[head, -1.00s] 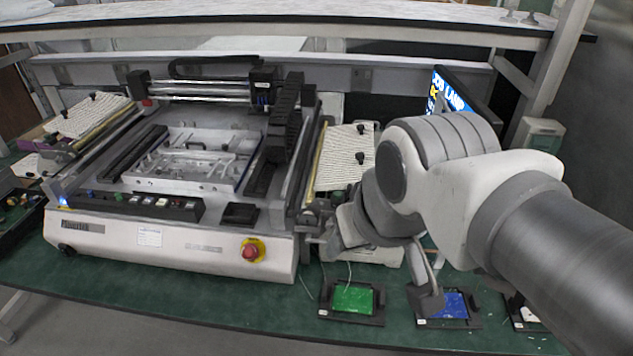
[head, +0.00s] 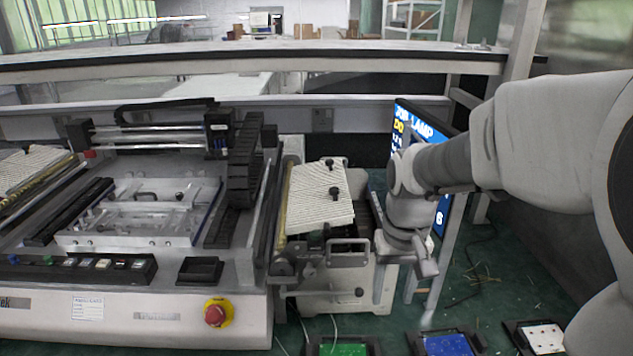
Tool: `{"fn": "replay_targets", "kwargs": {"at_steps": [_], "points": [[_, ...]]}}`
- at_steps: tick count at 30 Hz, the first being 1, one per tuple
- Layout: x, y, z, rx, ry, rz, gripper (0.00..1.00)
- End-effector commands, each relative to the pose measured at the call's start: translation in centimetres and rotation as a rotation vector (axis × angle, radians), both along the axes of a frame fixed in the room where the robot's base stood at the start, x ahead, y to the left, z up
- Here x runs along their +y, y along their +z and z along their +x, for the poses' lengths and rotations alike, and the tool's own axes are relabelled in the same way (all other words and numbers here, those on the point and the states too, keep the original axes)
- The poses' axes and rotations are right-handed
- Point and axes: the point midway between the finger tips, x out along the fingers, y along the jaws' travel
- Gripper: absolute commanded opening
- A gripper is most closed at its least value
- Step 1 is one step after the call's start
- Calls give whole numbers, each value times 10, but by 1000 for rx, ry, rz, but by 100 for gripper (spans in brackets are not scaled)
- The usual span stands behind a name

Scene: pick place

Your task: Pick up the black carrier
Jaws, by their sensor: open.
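Several shallow black carriers lie on the green table at the bottom edge of the head view, partly cut off. One holds a green piece (head: 343,349), one a blue piece (head: 448,345), and the black carrier at right (head: 516,333) holds a white piece. I cannot tell which one the task names. My gripper (head: 426,267) is open and appears empty, pointing down above the table beside the machine's right side. It is apart from the carriers, and its fingers are small and hard to make out.
A large machine (head: 140,322) with a red stop button (head: 216,313) fills the left. A ribbed white plate (head: 320,197) sits right of it. A lit screen (head: 440,215) stands behind my arm. A shelf (head: 250,62) crosses above. Cables lie on the table at right.

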Motion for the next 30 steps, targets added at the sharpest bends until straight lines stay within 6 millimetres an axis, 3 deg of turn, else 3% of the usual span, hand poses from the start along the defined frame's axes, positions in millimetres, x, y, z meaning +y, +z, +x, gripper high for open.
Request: {"fn": "replay_targets", "kwargs": {"at_steps": [8,21,30], "points": [[0,-36,7,34,-3,-1,52],[0,-126,7,32,-2,0,52],[1,-144,7,31,-2,0,52]]}}
